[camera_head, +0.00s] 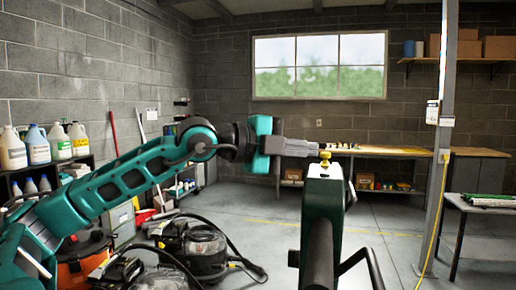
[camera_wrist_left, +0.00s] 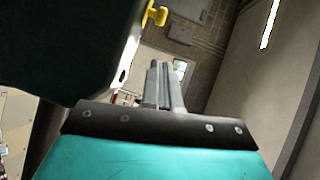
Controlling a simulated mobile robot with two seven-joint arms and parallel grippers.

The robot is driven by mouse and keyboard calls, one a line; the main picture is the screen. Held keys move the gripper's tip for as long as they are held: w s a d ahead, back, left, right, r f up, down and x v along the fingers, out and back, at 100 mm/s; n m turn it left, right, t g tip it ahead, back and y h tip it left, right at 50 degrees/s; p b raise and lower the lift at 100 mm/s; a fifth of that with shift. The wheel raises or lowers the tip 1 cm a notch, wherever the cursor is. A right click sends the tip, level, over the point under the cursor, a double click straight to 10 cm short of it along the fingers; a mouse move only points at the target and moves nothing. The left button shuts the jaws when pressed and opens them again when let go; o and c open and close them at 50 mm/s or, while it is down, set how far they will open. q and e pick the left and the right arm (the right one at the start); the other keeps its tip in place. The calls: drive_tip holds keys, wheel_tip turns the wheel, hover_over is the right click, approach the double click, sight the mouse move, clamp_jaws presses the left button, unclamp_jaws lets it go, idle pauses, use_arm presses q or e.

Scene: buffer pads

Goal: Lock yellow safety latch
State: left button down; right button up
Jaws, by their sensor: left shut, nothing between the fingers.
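The yellow safety latch (camera_head: 325,157) is a small knob on top of the dark green handle housing (camera_head: 322,205) of a machine in front of me. In the left wrist view the latch (camera_wrist_left: 156,16) sticks out from the edge of the dark housing (camera_wrist_left: 65,45) at the top. My left gripper (camera_head: 316,149) comes in from the left and is shut and empty. Its tips appear just left of and slightly above the latch in the head view. In the left wrist view the shut fingers (camera_wrist_left: 156,68) point up the picture, apart from the latch. My right gripper is out of view.
Black handle bars (camera_head: 320,250) run below the housing. Black vacuum machines (camera_head: 195,245) with hoses stand on the floor at left. Shelves with bottles (camera_head: 40,147) line the left wall. A grey post (camera_head: 440,140) and a table (camera_head: 480,205) stand at right. Open floor lies behind.

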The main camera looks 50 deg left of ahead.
use_arm(q)
drive_tip(key=f+b+v, duration=0.1)
drive_tip(key=b+v, duration=0.1)
drive_tip(key=v, duration=0.6)
drive_tip(key=shift+a+r+b, duration=0.3)
drive_tip(key=shift+a+b, duration=0.1)
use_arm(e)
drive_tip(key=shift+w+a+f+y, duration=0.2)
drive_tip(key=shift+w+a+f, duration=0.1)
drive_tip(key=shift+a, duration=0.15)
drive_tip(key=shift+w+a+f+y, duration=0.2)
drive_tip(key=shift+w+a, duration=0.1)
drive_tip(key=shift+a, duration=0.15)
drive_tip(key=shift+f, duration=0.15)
use_arm(q)
drive_tip(key=shift+s, duration=0.1)
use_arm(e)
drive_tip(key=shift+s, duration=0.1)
